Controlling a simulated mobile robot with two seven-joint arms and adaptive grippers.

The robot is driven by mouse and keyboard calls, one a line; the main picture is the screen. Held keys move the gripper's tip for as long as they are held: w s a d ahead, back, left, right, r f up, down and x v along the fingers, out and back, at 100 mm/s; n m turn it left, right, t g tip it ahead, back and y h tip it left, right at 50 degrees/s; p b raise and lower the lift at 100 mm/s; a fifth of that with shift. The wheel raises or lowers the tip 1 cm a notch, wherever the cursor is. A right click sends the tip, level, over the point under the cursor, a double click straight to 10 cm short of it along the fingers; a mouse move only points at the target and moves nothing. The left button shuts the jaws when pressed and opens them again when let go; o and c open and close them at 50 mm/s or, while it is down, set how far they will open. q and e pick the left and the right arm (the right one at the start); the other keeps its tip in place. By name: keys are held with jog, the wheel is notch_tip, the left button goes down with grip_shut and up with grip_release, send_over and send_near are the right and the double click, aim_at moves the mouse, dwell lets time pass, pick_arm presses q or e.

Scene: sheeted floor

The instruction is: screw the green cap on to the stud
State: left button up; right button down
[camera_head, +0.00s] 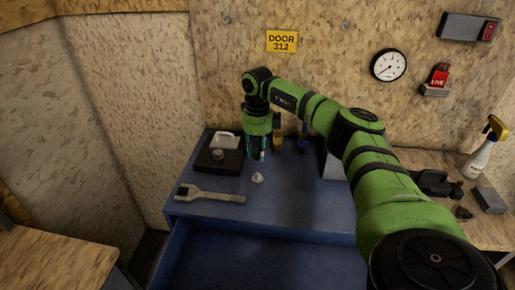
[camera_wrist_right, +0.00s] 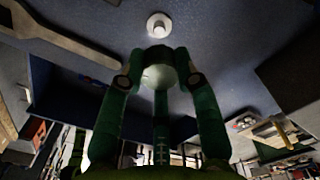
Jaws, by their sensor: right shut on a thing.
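My right gripper (camera_head: 257,157) hangs fingers-down above the blue bench top. In the right wrist view my right gripper (camera_wrist_right: 159,78) is shut on the green cap (camera_wrist_right: 158,74), which shows as a pale green rounded piece between the fingertips. The cap is mostly hidden by the fingers in the head view. A small white round piece with a raised middle (camera_head: 257,177) stands on the bench, just in front of the gripper; it also shows in the right wrist view (camera_wrist_right: 159,25), apart from the cap. A dark block (camera_head: 211,166) with a round metal fitting (camera_head: 217,154) lies left of the gripper; I cannot tell which piece is the stud.
A wrench (camera_head: 211,195) lies on the bench (camera_head: 300,205) at the front left. A white object (camera_head: 225,141) sits behind the dark block. Yellow (camera_head: 277,140) and blue (camera_head: 303,138) upright items stand near the wall. The bench's front right is clear.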

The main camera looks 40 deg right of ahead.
aim_at(257, 174)
jog(key=shift+n, duration=0.3)
jog(key=shift+n, duration=0.3)
notch_tip(257, 174, down, 6)
jog(key=b, duration=0.3)
jog(key=shift+r, duration=0.2)
jog(key=shift+f, duration=0.1)
jog(key=shift+f, duration=0.4)
dwell(0.7)
jog(key=shift+f+b, duration=0.45)
jog(key=shift+f, duration=0.35)
